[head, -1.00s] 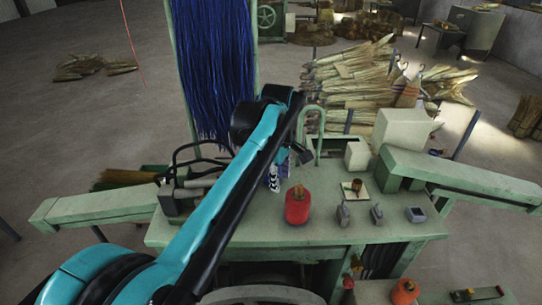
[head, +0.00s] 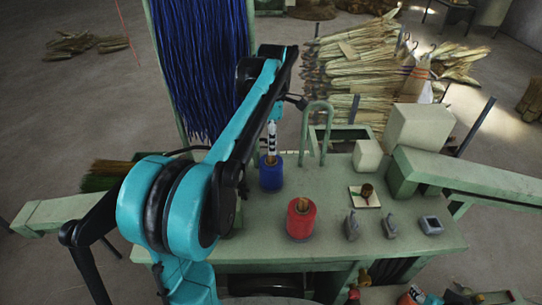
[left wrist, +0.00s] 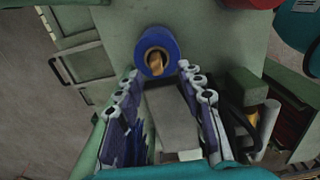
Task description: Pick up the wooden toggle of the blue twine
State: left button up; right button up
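The blue twine spool (head: 271,177) stands upright on the green bench, with a small wooden toggle (head: 270,159) at its top. In the left wrist view the blue spool (left wrist: 168,40) shows from above, with the wooden toggle (left wrist: 155,62) in its centre. My left gripper (head: 271,150) points down just above the spool. In the left wrist view its two fingers (left wrist: 160,75) are spread apart with nothing between them, the toggle just beyond the tips. A patterned piece at the bottom edge of the head view looks like my right gripper (head: 416,294); most of it is cut off.
A red twine spool (head: 301,219) stands to the right of the blue one. Small grey metal parts (head: 390,226) and a white block (head: 367,156) are further right. A green hoop (head: 318,130) rises behind. Blue fibres (head: 205,65) hang at the back left.

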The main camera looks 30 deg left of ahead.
aim_at(271, 159)
pick_arm(q)
jog(key=f, duration=0.5)
jog(key=shift+w+a+f+p, duration=0.25)
jog(key=shift+w+f+p, duration=0.05)
jog(key=shift+s, duration=0.1)
jog(key=shift+c, duration=0.3)
grip_shut()
